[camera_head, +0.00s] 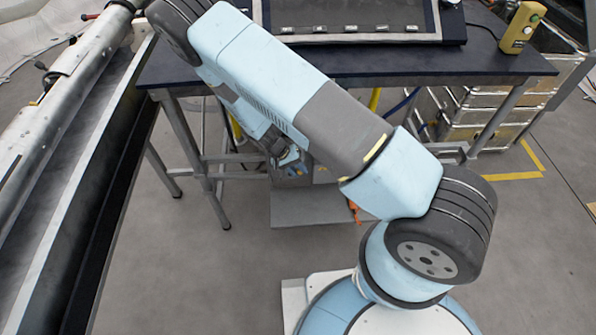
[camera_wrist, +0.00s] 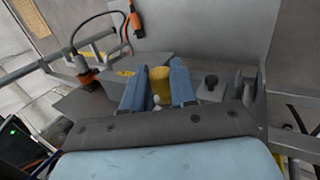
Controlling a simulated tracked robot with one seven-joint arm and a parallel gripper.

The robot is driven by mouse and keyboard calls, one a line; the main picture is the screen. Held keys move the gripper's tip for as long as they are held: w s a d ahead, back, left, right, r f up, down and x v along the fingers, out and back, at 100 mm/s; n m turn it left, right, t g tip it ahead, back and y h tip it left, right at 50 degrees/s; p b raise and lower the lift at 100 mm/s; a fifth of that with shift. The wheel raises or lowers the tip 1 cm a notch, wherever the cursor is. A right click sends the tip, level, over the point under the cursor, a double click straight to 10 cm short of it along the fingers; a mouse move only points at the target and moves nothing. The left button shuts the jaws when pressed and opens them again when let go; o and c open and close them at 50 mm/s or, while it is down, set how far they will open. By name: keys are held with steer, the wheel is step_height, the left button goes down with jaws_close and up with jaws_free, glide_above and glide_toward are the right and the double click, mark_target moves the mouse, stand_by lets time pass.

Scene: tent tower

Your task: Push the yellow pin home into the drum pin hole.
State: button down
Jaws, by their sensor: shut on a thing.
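The yellow pin (camera_wrist: 160,84) shows in the wrist view as a short yellow cylinder, dull and scuffed. My gripper (camera_wrist: 160,88) has its two blue fingers on either side of the pin and is shut on it. The pin stands between the fingers, over a grey metal part. The drum pin hole cannot be made out. How deep the pin sits is hidden by the fingers and the gripper body. In the head view my arm covers much of the middle, and neither the pin nor my gripper can be clearly made out.
In the head view, a dark-topped table (camera_head: 500,62) stands behind my arm; a long trough (camera_head: 75,160) runs along the left.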

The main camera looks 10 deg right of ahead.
steer(key=shift+w+r, duration=0.1)
steer(key=shift+w, duration=1.05)
steer(key=c, duration=0.8)
jaws_free()
steer(key=shift+w+r, duration=0.1)
steer(key=shift+w, duration=0.05)
steer(key=s, duration=1.1)
steer(key=shift+s+f, duration=0.25)
steer(key=shift+s, duration=0.1)
steer(key=shift+a, duration=0.1)
